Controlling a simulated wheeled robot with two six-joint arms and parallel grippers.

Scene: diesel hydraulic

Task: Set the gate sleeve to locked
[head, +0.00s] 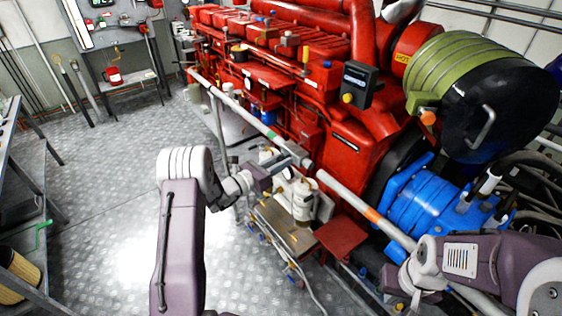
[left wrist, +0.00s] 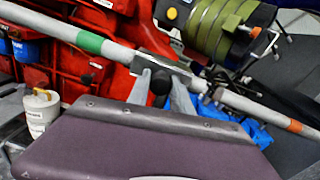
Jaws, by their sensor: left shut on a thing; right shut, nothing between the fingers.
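The gate sleeve is a short grey sleeve (head: 292,149) around the pale rail in front of the red engine; it also shows in the left wrist view (left wrist: 161,69). A round black knob (left wrist: 160,87) sticks out from it. My left gripper (head: 281,167) is shut on this knob, with one finger on each side in the left wrist view (left wrist: 161,91). The rail has a green band (head: 271,134) left of the sleeve and an orange band (head: 372,215) further right. The sleeve lies between them, nearer the green. My right gripper (head: 418,296) is shut and empty at the lower right.
The red engine (head: 290,60) stands behind the rail, with a green ribbed drum (head: 440,65) and a blue housing (head: 425,200) at right. A white canister (head: 300,200) stands below the sleeve. The plated floor (head: 110,180) at left is clear. A shelf (head: 20,215) stands at far left.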

